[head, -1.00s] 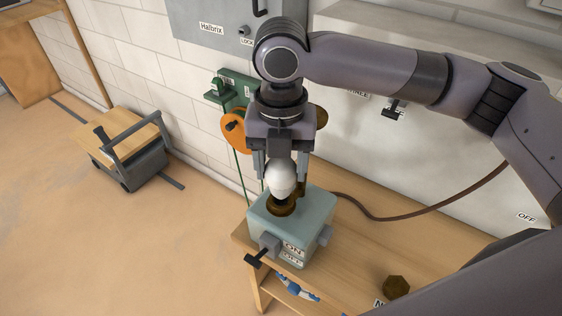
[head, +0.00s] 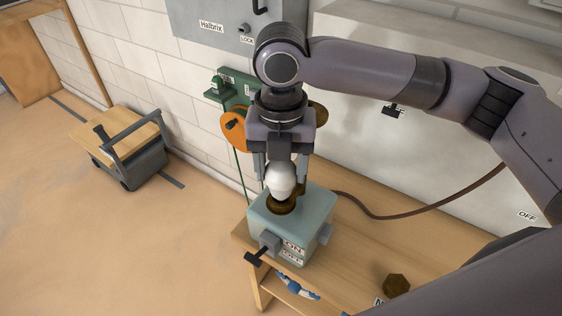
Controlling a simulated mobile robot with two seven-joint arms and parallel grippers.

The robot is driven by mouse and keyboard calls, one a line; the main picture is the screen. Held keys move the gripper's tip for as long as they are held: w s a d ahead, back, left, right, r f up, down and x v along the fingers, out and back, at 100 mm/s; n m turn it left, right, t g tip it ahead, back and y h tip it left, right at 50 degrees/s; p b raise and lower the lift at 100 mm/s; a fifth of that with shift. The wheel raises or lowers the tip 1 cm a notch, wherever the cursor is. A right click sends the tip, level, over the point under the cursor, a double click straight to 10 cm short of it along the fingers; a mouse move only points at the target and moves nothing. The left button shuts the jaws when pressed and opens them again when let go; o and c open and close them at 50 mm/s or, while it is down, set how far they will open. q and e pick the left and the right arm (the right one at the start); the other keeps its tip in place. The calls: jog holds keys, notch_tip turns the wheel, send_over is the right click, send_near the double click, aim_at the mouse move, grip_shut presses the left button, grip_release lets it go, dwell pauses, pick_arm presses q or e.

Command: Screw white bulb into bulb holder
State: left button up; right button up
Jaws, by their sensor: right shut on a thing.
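The white bulb (head: 280,181) is upright at the bulb holder's brown round socket (head: 282,205), on top of a pale blue-green box (head: 265,222). My right gripper (head: 280,178) points down from above, with its fingers on both sides of the bulb, shut on it. The bulb's base is at the socket opening; how deep it sits cannot be told. The box has an ON/OFF label and a grey switch on its front. My left gripper is not in view.
The box stands on a wooden bench (head: 350,235) against the wall. A brown hexagonal knob (head: 396,286) lies to the right, and a brown cable (head: 400,214) runs behind. A grey cabinet (head: 205,25) and orange wheel (head: 233,128) are behind the gripper. A cart (head: 135,150) stands left.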

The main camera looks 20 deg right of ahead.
jog(key=shift+f, duration=0.85)
jog(key=o, duration=1.2)
jog(key=shift+o, duration=0.2)
jog(key=shift+r+b, duration=0.3)
jog(key=shift+r, duration=3.3)
jog(key=shift+f, duration=0.1)
